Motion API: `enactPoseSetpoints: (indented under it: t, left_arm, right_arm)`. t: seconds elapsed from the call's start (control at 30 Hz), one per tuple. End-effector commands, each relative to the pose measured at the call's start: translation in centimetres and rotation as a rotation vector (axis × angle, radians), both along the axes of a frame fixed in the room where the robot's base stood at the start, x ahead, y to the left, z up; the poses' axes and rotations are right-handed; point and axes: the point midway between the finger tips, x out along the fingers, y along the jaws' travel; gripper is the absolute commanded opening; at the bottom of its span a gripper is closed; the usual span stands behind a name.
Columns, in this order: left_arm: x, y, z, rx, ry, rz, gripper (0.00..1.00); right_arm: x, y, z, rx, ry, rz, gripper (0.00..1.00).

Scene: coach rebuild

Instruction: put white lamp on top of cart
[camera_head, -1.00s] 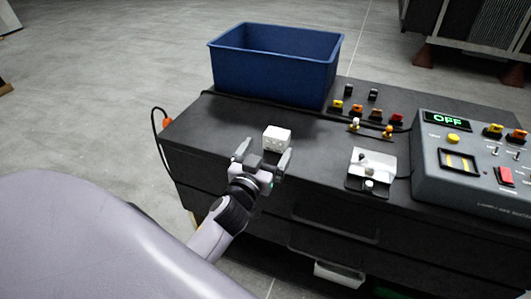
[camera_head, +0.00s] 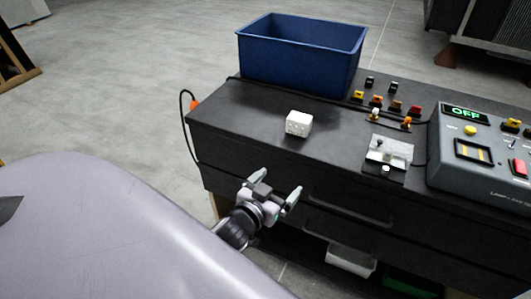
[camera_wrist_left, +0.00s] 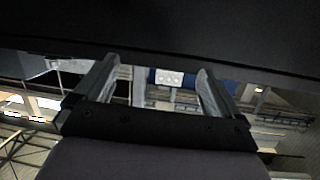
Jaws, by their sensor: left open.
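A small white block with dark dots on its side, which seems to be the white lamp (camera_head: 298,124), rests on the black cart top (camera_head: 235,120), left of centre and in front of the blue bin. It also shows between the fingers in the left wrist view (camera_wrist_left: 169,78), at a distance. My left gripper (camera_head: 280,191) is open and empty. It is in front of the cart's front edge, near the drawer fronts, clear of the white lamp. My right gripper is not in view.
A blue bin (camera_head: 300,62) stands at the back of the cart top. Several coloured lamps (camera_head: 395,106), a small white fixture (camera_head: 388,152) and a grey control box reading OFF (camera_head: 480,160) take up the right side. Cart top around the white lamp is clear.

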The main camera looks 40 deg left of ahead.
Motion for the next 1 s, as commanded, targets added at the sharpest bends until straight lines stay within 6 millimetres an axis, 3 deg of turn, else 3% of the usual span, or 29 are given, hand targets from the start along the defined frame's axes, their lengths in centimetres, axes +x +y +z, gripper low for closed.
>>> enactPoseSetpoints:
  t: [0.03, 0.2, 0.3, 0.4, 1.0]
  left_arm:
    - [-2.6, -1.1, -2.6, 0.002, 0.082, -0.043, 0.97]
    - [-10.2, -4.9, -8.4, -0.009, 0.299, -0.184, 0.97]
    - [-13.5, -6.5, -10.2, -0.02, 0.377, -0.248, 0.97]
    - [-15.3, -7.4, -11.0, -0.028, 0.42, -0.283, 0.97]
    - [-15.7, -7.6, -11.2, -0.03, 0.429, -0.293, 0.97]
  right_arm:
    - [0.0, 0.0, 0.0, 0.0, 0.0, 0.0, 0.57]
    - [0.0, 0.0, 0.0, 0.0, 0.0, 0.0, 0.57]
    - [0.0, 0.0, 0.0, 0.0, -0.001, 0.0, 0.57]
    - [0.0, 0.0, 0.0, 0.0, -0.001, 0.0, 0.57]
    - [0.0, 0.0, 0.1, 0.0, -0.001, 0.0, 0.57]
